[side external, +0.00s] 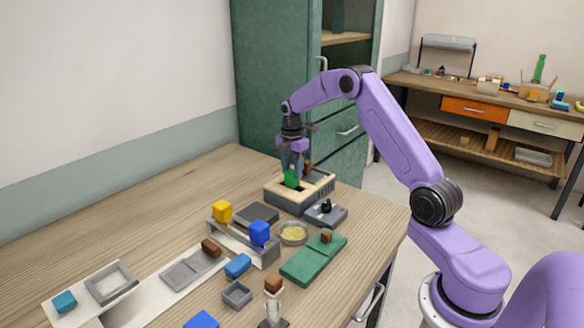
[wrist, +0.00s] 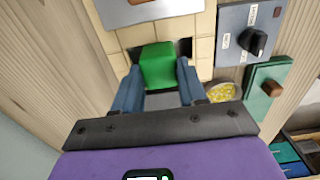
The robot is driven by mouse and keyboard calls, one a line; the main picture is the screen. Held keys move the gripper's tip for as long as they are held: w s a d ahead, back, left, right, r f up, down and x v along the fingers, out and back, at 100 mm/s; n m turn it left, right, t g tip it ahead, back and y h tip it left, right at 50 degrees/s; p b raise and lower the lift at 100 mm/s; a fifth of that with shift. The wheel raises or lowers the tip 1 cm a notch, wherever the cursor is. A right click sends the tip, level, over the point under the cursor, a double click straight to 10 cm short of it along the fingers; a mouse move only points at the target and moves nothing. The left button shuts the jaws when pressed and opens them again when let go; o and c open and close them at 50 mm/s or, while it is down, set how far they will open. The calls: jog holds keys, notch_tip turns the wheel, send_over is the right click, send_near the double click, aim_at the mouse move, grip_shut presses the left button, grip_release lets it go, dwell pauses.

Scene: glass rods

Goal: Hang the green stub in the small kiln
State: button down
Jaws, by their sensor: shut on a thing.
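The green stub (side external: 291,178) is between the fingers of my gripper (side external: 291,168), which is shut on it. It also shows in the wrist view (wrist: 158,66), with a blue-grey finger on each side. The small kiln (side external: 284,200) is a grey box with a cream brick top. The stub is at the kiln's dark top opening; its lower end is hidden, so I cannot tell how deep it sits. In the wrist view the cream bricks (wrist: 203,42) surround the opening, and dark gaps show beside the stub.
A grey box with a black knob (side external: 326,214) stands beside the kiln. A dish of yellow bits (side external: 293,233) and a green block with a brown knob (side external: 313,260) are nearer. A rack holds a yellow stub (side external: 222,211) and a blue stub (side external: 259,232). The table's far left is clear.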

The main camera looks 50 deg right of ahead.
jog(key=c, duration=0.5)
grip_release()
jog(key=shift+c, duration=0.2)
jog(key=shift+r, duration=0.15)
notch_tip(320, 180, up, 17)
jog(key=s+a+m, duration=0.1)
jog(key=s+a, duration=0.5)
jog(key=a, duration=0.6)
jog(key=s+a+m, duration=0.1)
jog(key=s+a, duration=0.5)
jog(key=a, duration=0.6)
jog(key=s+a+f+m, duration=0.1)
jog(key=s+a, duration=0.2)
jog(key=s, duration=0.3)
jog(key=s+a+f+m, duration=0.1)
jog(key=s+a+f, duration=0.1)
jog(key=s, duration=0.5)
jog(key=s+d+f, duration=0.1)
jog(key=s+f, duration=0.1)
jog(key=s, duration=0.5)
jog(key=s+d+f+m, duration=0.1)
jog(key=s+f, duration=0.2)
jog(key=s, duration=0.5)
jog(key=shift+d, duration=0.35)
